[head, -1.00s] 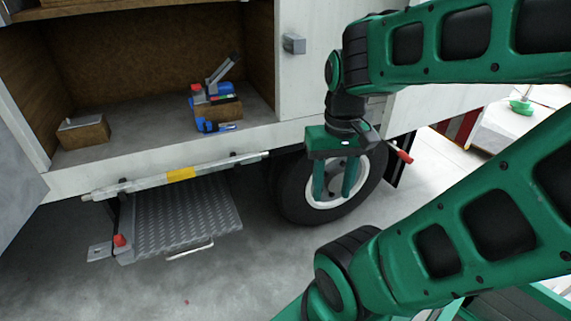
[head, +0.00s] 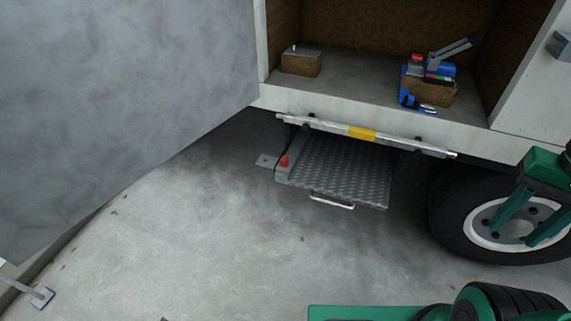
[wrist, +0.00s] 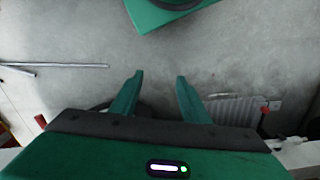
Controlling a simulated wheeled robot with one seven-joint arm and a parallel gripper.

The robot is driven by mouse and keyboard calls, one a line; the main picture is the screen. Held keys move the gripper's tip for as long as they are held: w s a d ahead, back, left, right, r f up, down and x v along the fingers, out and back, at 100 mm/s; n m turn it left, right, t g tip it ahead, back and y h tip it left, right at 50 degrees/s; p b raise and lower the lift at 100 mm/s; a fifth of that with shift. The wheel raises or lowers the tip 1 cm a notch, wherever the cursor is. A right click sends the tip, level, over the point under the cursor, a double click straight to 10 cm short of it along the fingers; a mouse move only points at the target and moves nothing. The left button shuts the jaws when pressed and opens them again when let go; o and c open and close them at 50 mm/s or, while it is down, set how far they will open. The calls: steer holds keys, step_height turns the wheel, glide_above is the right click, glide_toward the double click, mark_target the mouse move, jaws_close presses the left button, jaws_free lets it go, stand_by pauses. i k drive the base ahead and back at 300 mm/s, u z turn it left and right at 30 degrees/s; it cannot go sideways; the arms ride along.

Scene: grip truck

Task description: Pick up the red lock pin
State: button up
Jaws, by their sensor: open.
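A small red knob-like piece (head: 284,161) stands at the left front corner of the metal step under the truck body. A tiny red speck (head: 302,239) lies on the concrete in front of the step. I cannot tell for sure which is the lock pin. My gripper (head: 512,236) is at the right edge of the head view, in front of the wheel, well right of both. In the wrist view my gripper (wrist: 159,76) is open, with nothing between its fingers. The step (wrist: 237,112) shows beyond the right finger.
The ridged step (head: 345,170) has a pale handle at its front. A bar with a yellow band (head: 362,133) runs above it. The open locker holds a brown block (head: 301,64) and blue tools (head: 438,70). A large grey door (head: 120,100) hangs open at left. The concrete floor is clear.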

mark_target(284, 159)
steer(key=u, duration=0.35)
steer(key=i, duration=1.05)
steer(key=u, duration=0.25)
